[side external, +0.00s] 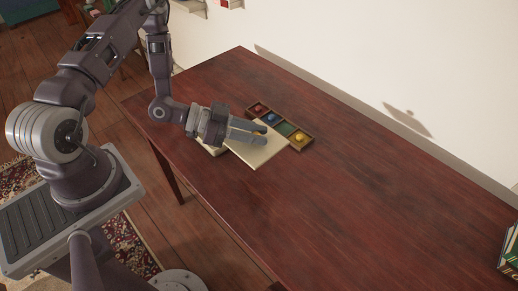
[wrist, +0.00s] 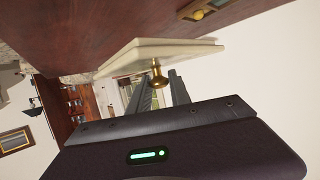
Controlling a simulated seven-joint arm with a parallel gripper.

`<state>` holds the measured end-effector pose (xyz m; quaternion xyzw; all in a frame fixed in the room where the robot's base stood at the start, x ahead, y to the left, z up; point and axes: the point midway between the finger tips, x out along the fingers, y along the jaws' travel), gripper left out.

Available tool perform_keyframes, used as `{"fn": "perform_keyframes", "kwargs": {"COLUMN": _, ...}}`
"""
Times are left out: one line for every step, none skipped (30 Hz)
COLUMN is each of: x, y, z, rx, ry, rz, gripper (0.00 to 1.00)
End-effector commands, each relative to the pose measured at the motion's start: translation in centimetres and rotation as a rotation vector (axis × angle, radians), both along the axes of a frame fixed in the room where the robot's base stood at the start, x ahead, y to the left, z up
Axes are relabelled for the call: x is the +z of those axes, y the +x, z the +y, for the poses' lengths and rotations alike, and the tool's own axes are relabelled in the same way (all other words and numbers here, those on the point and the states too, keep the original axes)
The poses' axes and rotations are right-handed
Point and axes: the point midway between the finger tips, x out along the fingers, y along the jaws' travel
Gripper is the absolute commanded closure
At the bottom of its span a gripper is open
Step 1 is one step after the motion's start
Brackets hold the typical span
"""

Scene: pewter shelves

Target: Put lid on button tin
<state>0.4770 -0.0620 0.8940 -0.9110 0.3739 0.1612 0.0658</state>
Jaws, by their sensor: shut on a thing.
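The lid (side external: 264,152) is a flat cream square plate with a brass knob (wrist: 157,74). My gripper (side external: 263,134) is shut on this knob, and the lid also shows beyond the fingers in the wrist view (wrist: 150,52). The button tin (side external: 307,146) is a shallow wooden tray with compartments, holding red, blue, green and yellow contents. The lid is beside the tin's near edge in the side view, leaving the compartments visible. I cannot tell whether the lid touches it. A corner of the tin shows in the wrist view (wrist: 218,6).
The dark red table (side external: 370,200) is clear to the right of the tin. A pale wall (side external: 400,60) stands along the table's back edge. Green books (side external: 511,247) stand at the far right.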

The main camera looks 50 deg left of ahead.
Motion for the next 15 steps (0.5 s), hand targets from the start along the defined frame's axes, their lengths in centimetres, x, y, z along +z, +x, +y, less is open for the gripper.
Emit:
{"fn": "perform_keyframes", "kwargs": {"x": 0.3, "y": 0.6, "z": 1.7, "rx": 0.01, "ry": 0.007, "rz": -0.008, "gripper": 1.0}}
{"fn": "perform_keyframes", "kwargs": {"x": 0.3, "y": 0.9, "z": 2.8, "rx": 0.011, "ry": 0.008, "rz": -0.01, "gripper": 1.0}}
{"fn": "perform_keyframes", "kwargs": {"x": 0.3, "y": 1.1, "z": 4.5, "rx": 0.015, "ry": 0.01, "rz": -0.008, "gripper": 1.0}}
{"fn": "perform_keyframes", "kwargs": {"x": 0.3, "y": 1.2, "z": 5.9, "rx": 0.014, "ry": 0.01, "rz": -0.008, "gripper": 1.0}}
{"fn": "perform_keyframes", "kwargs": {"x": 0.3, "y": 1.2, "z": 7.2, "rx": 0.013, "ry": 0.009, "rz": -0.008, "gripper": 1.0}}
{"fn": "perform_keyframes", "kwargs": {"x": 0.2, "y": 1.2, "z": 9.0, "rx": 0.011, "ry": 0.009, "rz": -0.007, "gripper": 1.0}}
{"fn": "perform_keyframes", "kwargs": {"x": 0.1, "y": 1.0, "z": 10.3, "rx": 0.009, "ry": 0.01, "rz": -0.007, "gripper": 1.0}}
{"fn": "perform_keyframes", "kwargs": {"x": 0.0, "y": 0.9, "z": 11.6, "rx": 0.008, "ry": 0.009, "rz": -0.007, "gripper": 1.0}}
{"fn": "perform_keyframes", "kwargs": {"x": 0.0, "y": 0.6, "z": 13.1, "rx": 0.004, "ry": 0.007, "rz": -0.006, "gripper": 1.0}}
{"fn": "perform_keyframes", "kwargs": {"x": -0.1, "y": 0.3, "z": 14.1, "rx": 0.001, "ry": 0.007, "rz": -0.006, "gripper": 1.0}}
{"fn": "perform_keyframes", "kwargs": {"x": -0.2, "y": 0.1, "z": 14.9, "rx": 0.0, "ry": 0.006, "rz": -0.005, "gripper": 1.0}}
{"fn": "perform_keyframes", "kwargs": {"x": -0.3, "y": -0.2, "z": 15.8, "rx": -0.002, "ry": 0.005, "rz": -0.003, "gripper": 1.0}}
{"fn": "perform_keyframes", "kwargs": {"x": -0.3, "y": -0.3, "z": 16.4, "rx": -0.003, "ry": 0.004, "rz": -0.002, "gripper": 1.0}}
{"fn": "perform_keyframes", "kwargs": {"x": -0.3, "y": -0.5, "z": 16.7, "rx": -0.005, "ry": 0.003, "rz": -0.003, "gripper": 1.0}}
{"fn": "perform_keyframes", "kwargs": {"x": -0.4, "y": -0.6, "z": 17.1, "rx": -0.005, "ry": 0.002, "rz": -0.003, "gripper": 1.0}}
